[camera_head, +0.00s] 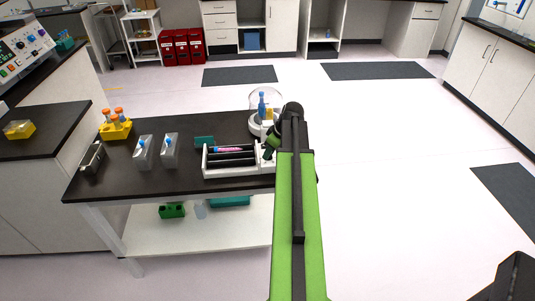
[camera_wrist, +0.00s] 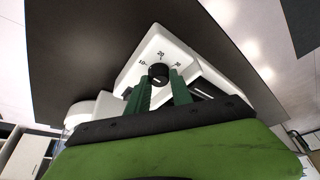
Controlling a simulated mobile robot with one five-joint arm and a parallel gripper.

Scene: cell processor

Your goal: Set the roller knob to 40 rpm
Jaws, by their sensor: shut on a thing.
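The roller (camera_head: 240,161) is a white unit with dark rollers on the dark table, and a pink tube lies on it. A 40 mark cannot be seen. My gripper (camera_wrist: 160,82) has its green fingers on either side of the knob, shut on it. In the head view my gripper (camera_head: 268,152) is at the roller's right end, and the knob is hidden there. The knob's pointer is not clear.
A clear-domed device (camera_head: 265,127) stands close behind my gripper. Two grey holders (camera_head: 143,154) with blue items and a yellow rack (camera_head: 115,130) of orange-capped tubes stand to the left on the table (camera_head: 190,185). The floor right of the table is clear.

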